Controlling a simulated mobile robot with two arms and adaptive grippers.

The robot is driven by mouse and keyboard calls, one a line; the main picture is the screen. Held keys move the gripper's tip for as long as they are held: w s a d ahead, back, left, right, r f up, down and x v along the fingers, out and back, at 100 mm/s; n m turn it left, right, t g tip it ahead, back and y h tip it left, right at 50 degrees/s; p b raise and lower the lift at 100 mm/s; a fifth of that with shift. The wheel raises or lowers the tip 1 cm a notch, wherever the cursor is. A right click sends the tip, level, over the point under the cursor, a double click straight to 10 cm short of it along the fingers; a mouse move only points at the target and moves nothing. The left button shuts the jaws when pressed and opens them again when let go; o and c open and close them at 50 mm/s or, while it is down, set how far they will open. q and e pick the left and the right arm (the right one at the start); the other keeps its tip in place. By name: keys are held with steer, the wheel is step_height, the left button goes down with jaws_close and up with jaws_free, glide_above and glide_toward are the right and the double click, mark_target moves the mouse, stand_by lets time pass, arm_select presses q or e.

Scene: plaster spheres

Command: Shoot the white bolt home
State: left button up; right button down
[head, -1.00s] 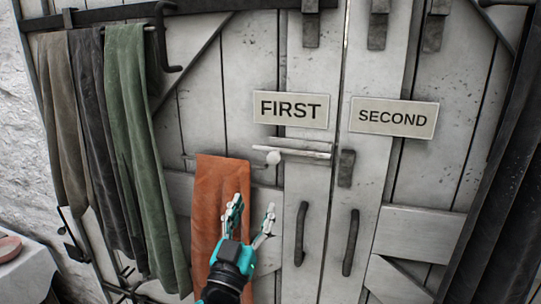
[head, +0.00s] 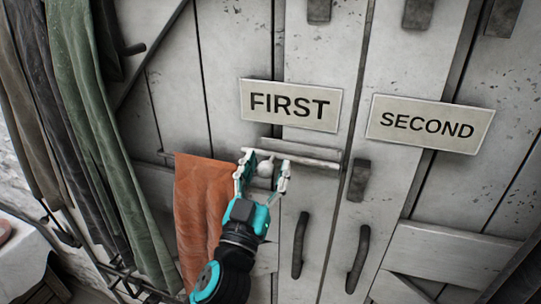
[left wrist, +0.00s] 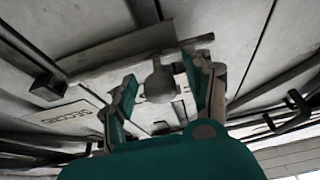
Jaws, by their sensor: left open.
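The white bolt (head: 300,160) lies level on the left door under the FIRST sign (head: 290,104). Its round knob (head: 265,168) stands out near its left end; it also shows in the left wrist view (left wrist: 160,84). My left gripper (head: 265,166) is open, with one finger on each side of the knob; the left wrist view shows a gap around the knob (left wrist: 165,82). The bolt's right end is close to the seam between the doors. A dark block (head: 360,180) sits just across the seam on the right door.
An orange cloth (head: 198,215) hangs just left of my left gripper. Green and dark cloths (head: 90,140) hang farther left. Two dark door handles (head: 299,245) are below the bolt. The SECOND sign (head: 430,124) is on the right door.

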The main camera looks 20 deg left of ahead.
arm_select(q)
steer(key=shift+s+r, duration=0.1)
steer(key=shift+s, duration=0.1)
jaws_close()
stand_by(0.4)
